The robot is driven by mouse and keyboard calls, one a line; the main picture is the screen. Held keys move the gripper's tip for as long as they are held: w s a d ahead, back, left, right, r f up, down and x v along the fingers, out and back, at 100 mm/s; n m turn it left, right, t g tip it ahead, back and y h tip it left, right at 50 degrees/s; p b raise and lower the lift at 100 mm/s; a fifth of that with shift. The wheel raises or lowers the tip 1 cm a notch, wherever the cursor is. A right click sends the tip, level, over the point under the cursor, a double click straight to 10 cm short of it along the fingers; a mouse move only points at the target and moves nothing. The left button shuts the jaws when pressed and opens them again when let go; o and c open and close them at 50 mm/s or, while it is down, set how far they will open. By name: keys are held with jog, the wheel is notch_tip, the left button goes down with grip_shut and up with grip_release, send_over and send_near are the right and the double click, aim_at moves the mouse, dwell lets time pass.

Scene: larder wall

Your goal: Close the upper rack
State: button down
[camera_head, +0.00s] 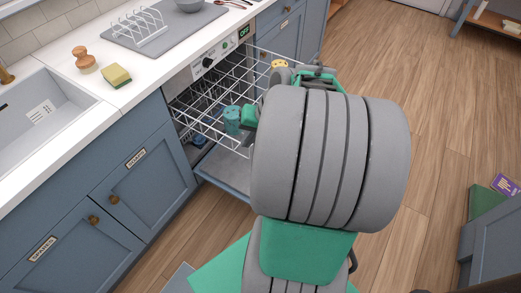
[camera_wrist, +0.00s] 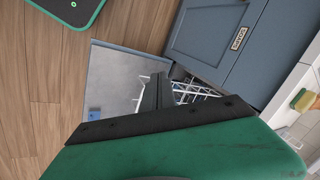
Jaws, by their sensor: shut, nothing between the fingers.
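The upper rack (camera_head: 188,121) is a white wire basket pulled out of the dishwasher under the counter in the head view. White wires of a rack (camera_wrist: 190,90) also show in the wrist view, beyond the fingers; I cannot tell which rack they belong to. My gripper (camera_wrist: 158,92) is shut and empty, with its dark fingers together. In the head view my arm covers most of the gripper and the rack's right front part. I cannot tell whether the fingers touch the rack.
The dishwasher door (camera_head: 222,168) is folded down below the rack. A teal cup (camera_head: 232,121) shows among the wires. Blue cabinets (camera_head: 150,190) stand to the left. A sponge (camera_head: 117,76) and brush (camera_head: 84,60) lie on the counter.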

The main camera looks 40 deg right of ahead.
jog(key=s+d+f+m+t+b, duration=0.2)
jog(key=s+d+f+m, duration=0.1)
jog(key=d, duration=0.3)
jog(key=s+d+f+m+t+b, duration=0.2)
jog(key=s+d+f+m+t, duration=0.15)
jog(key=d, duration=0.35)
jog(key=w+a+r+b+x, duration=0.1)
jog(key=r+x, duration=0.1)
jog(key=x, duration=1.1)
jog(key=shift+w+a+g+y, duration=0.2)
jog(key=shift+a+g+y, duration=0.1)
jog(key=shift+g, duration=0.05)
jog(key=shift+r, duration=0.2)
